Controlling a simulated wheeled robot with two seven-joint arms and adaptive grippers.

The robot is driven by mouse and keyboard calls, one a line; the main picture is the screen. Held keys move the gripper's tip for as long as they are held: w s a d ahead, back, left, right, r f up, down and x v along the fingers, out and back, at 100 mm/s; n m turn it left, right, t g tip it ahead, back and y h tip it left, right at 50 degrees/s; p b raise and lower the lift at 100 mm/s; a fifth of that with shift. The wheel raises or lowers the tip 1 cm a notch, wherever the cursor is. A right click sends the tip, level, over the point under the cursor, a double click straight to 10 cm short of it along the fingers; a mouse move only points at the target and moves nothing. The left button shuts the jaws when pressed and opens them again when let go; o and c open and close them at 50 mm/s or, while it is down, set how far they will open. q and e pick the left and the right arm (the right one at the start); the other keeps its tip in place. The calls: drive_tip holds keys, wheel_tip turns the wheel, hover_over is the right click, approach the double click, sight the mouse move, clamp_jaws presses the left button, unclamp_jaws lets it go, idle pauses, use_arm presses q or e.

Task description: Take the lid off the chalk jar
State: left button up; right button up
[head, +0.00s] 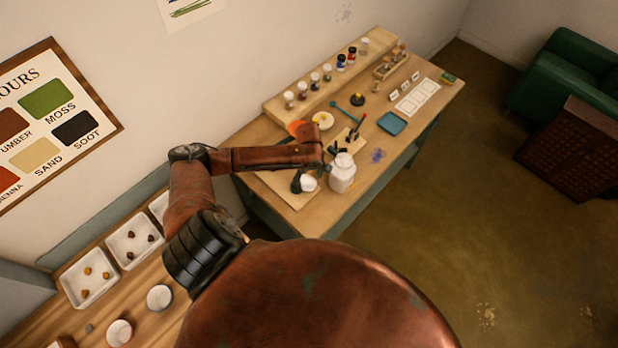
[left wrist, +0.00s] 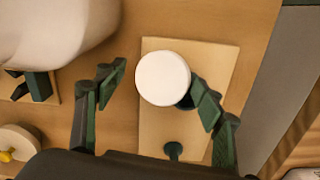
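The white chalk jar (head: 342,176) stands upright on the table in the head view. It fills the upper left of the left wrist view (left wrist: 45,30), blurred and close. A white round disc that looks like its lid (head: 309,184) is beside it, over the pale board; it also shows in the left wrist view (left wrist: 163,78). My left gripper (left wrist: 158,84) is open, with the disc between its fingertips. The right fingertip is against or very near its edge; a gap shows on the left. I cannot tell whether the disc touches the board. My right gripper is out of view.
The pale board (left wrist: 215,60) carries a dark green knob (left wrist: 173,150). A bowl with yellow pigment (head: 323,120), a blue tray (head: 392,123) and a shelf of several small jars (head: 300,95) are farther back. The table's near edge is close to the board.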

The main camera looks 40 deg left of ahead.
sight(309, 182)
use_arm(q)
drive_tip(key=shift+o, duration=0.5)
drive_tip(key=shift+a+r, duration=0.1)
drive_tip(key=shift+r, duration=0.1)
wheel_tip(309, 182, up, 13)
drive_tip(key=shift+f+b, duration=0.2)
drive_tip(key=shift+b, duration=0.2)
wheel_tip(309, 182, down, 13)
drive_tip(key=shift+r+p, duration=0.1)
drive_tip(key=shift+p, duration=0.35)
drive_tip(key=shift+r, duration=0.2)
drive_tip(key=shift+f, duration=0.1)
